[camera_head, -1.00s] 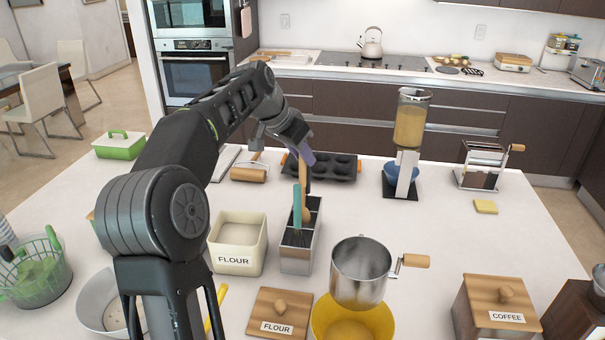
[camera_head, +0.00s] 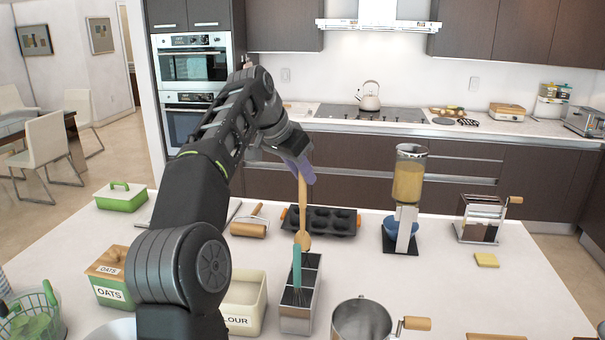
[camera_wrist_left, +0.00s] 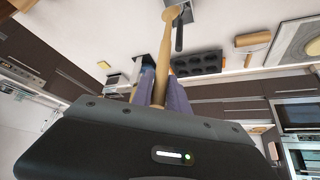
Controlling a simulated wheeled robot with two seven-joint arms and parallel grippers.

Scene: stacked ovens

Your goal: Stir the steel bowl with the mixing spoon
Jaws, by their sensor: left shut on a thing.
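My left gripper (camera_head: 300,168) is shut on the upper handle of the wooden mixing spoon (camera_head: 303,215). The spoon hangs upright with its head down, just above the steel utensil holder (camera_head: 298,318). In the left wrist view, the spoon (camera_wrist_left: 166,50) runs out from between the purple fingers of my left gripper (camera_wrist_left: 161,82). A grey bowl (camera_head: 112,331) shows only as a rim at the bottom left, mostly cut off and partly behind my arm; its metal cannot be made out. My right gripper is not in view.
A teal-handled utensil (camera_head: 297,265) stands in the holder. A flour canister (camera_head: 243,320), steel sifter (camera_head: 362,320), muffin pan (camera_head: 320,221), rolling pin (camera_head: 249,229) and oats canister (camera_head: 111,291) stand nearby.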

